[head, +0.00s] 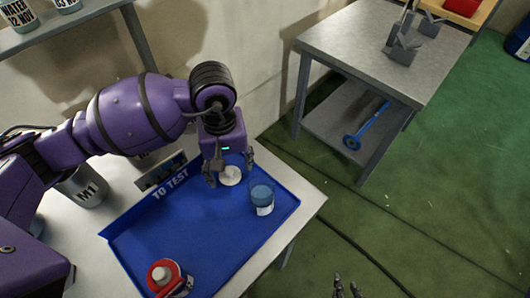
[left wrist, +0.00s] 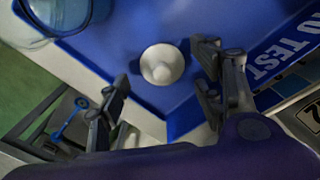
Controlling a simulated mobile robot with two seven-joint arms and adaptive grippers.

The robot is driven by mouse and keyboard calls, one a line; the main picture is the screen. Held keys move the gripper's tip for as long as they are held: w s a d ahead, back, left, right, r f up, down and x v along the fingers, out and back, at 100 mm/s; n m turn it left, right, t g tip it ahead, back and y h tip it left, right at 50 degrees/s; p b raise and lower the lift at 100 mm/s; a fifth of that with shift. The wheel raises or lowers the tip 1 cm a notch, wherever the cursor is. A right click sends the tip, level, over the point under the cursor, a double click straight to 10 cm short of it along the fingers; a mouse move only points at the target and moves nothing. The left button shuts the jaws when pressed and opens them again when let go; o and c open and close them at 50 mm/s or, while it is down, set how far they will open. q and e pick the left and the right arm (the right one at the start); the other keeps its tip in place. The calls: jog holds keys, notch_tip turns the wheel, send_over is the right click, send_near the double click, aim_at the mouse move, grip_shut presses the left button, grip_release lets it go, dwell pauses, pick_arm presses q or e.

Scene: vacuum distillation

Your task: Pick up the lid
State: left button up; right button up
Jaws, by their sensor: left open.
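The lid (head: 231,177) is a small white round disc lying on the blue tray (head: 190,235), near its back edge. My left gripper (head: 230,172) is open and points down over the lid. In the left wrist view its two fingers (left wrist: 164,68) stand apart on either side of the lid, with a gap on both sides. My right gripper (head: 346,289) shows only its fingertips at the bottom edge of the head view, away from the table.
A glass beaker with blue liquid (head: 262,196) stands close to the lid on the right. A red and white container (head: 166,277) stands at the tray's front. A metal can marked M1 (head: 85,190) is left of the tray. A grey side table (head: 375,45) stands behind.

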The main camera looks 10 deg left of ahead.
pick_arm(q)
jog(key=shift+f, duration=0.95)
jog(key=shift+c, duration=0.4)
jog(key=c, duration=0.9)
